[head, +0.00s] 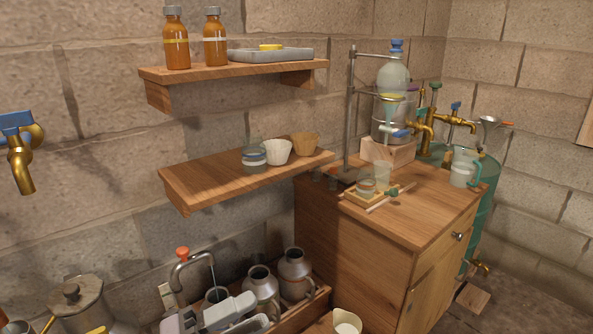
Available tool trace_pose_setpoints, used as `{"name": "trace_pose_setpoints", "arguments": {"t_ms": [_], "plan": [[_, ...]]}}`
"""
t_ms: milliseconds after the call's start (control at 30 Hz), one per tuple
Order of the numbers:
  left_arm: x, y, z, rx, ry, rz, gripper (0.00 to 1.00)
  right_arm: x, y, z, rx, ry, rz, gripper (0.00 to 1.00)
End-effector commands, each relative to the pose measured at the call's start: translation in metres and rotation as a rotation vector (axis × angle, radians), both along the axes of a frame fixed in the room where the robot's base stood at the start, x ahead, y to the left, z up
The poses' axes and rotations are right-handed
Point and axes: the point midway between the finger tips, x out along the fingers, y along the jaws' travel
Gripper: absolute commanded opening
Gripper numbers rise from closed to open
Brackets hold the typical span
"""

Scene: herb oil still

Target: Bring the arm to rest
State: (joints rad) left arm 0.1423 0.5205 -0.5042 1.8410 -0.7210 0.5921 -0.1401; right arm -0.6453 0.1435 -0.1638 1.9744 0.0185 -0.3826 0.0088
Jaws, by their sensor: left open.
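My left gripper (222,313) shows at the bottom of the head view, left of the middle. It is pale grey and white, open, and I see nothing between its fingers. It is in front of the metal cans in the wooden crate (285,318), overlapping them in the picture; I cannot tell whether it touches any. Most of my left arm is outside the picture. My right gripper is not in view.
Metal cans (295,275) and a curved pipe with a red knob (183,254) stand close by the gripper. A wooden cabinet (360,250) bearing glassware and a still (394,75) is to the right. A wooden shelf (205,185) juts out above. A brass tap (20,170) is at far left.

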Motion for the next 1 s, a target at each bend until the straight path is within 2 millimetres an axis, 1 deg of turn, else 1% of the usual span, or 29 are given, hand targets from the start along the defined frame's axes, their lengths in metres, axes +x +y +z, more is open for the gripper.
{"name": "trace_pose_setpoints", "arguments": {"t_ms": [33,67,167,267,300,367,400,467,500,600,700,800,900,1000], "plan": [[0.003,0.006,-0.004,-0.081,0.110,0.070,0.45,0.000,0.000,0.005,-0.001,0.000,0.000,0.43],[0.006,0.012,-0.009,-0.126,0.174,0.114,0.45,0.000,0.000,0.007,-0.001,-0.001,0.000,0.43],[0.012,0.032,-0.031,-0.264,0.398,0.259,0.45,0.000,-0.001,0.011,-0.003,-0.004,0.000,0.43],[0.009,0.055,-0.064,-0.388,0.631,0.405,0.45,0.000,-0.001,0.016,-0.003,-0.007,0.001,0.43],[0.005,0.065,-0.080,-0.434,0.726,0.464,0.45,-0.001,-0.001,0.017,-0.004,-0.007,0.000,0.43],[-0.005,0.079,-0.106,-0.500,0.873,0.553,0.45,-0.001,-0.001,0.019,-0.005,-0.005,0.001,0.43],[-0.015,0.087,-0.124,-0.542,0.971,0.609,0.45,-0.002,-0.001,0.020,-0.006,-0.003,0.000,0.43],[-0.032,0.099,-0.150,-0.598,1.112,0.692,0.45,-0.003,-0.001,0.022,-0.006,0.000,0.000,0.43],[-0.045,0.105,-0.166,-0.631,1.200,0.745,0.45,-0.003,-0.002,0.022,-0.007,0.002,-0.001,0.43],[-0.078,0.117,-0.200,-0.698,1.390,0.851,0.45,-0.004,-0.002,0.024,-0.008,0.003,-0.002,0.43],[-0.105,0.123,-0.221,-0.741,1.521,0.924,0.45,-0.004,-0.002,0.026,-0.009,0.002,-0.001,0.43],[-0.120,0.126,-0.233,-0.764,1.593,0.963,0.45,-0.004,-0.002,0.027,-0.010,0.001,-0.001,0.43],[-0.125,0.127,-0.237,-0.772,1.617,0.975,0.45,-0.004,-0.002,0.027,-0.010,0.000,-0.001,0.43],[-0.125,0.127,-0.237,-0.771,1.617,0.975,0.45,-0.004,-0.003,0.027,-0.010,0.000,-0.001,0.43]]}}
